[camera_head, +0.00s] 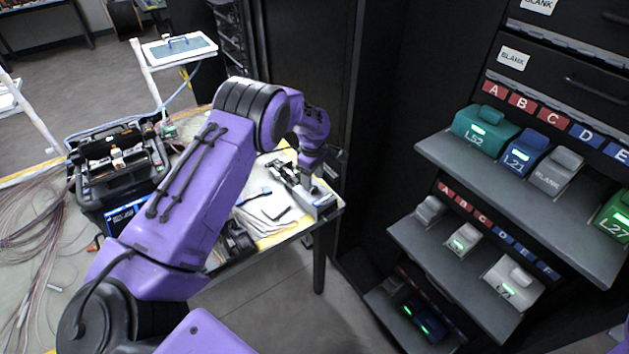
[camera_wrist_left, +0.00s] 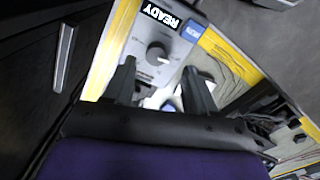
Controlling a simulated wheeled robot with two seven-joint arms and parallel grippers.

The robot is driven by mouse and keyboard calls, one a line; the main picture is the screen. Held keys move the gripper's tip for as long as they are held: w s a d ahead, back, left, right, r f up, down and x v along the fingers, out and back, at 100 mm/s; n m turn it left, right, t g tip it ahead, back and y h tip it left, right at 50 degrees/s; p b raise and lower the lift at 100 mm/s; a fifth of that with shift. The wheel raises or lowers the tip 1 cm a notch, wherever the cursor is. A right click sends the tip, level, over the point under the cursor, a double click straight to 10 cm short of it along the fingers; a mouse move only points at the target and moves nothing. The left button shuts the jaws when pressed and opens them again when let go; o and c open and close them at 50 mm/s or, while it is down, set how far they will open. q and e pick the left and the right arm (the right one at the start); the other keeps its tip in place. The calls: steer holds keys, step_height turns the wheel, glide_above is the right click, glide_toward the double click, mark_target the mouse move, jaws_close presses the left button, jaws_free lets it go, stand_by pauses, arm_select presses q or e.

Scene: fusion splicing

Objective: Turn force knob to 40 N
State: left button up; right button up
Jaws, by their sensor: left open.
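The force knob (camera_wrist_left: 157,53) is a round grey dial on the face of a light grey device (camera_wrist_left: 140,48) with a READY label, seen in the left wrist view. A pale pointer mark on the knob points toward the lower right; its scale is too small to read. My left gripper (camera_wrist_left: 159,68) is open, its two dark fingers on either side of the knob's near side, apart from each other; whether they touch it I cannot tell. In the head view my left gripper (camera_head: 305,177) is over the device on the table's right end, and the knob is hidden.
Papers (camera_head: 262,212) and small tools lie near the device. A dark shelf rack (camera_head: 540,215) with labelled colored boxes stands at the right, close to the table.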

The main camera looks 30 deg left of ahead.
mark_target(314, 188)
arm_select(q)
steer(key=f, duration=0.4)
steer(key=shift+w+f+p, duration=0.15)
steer(key=shift+w+p, duration=0.15)
steer(key=shift+w, duration=0.1)
steer(key=shift+s, duration=0.2)
jaws_close()
arm_select(e)
steer(key=shift+w+r, duration=0.3)
steer(key=shift+r, duration=0.1)
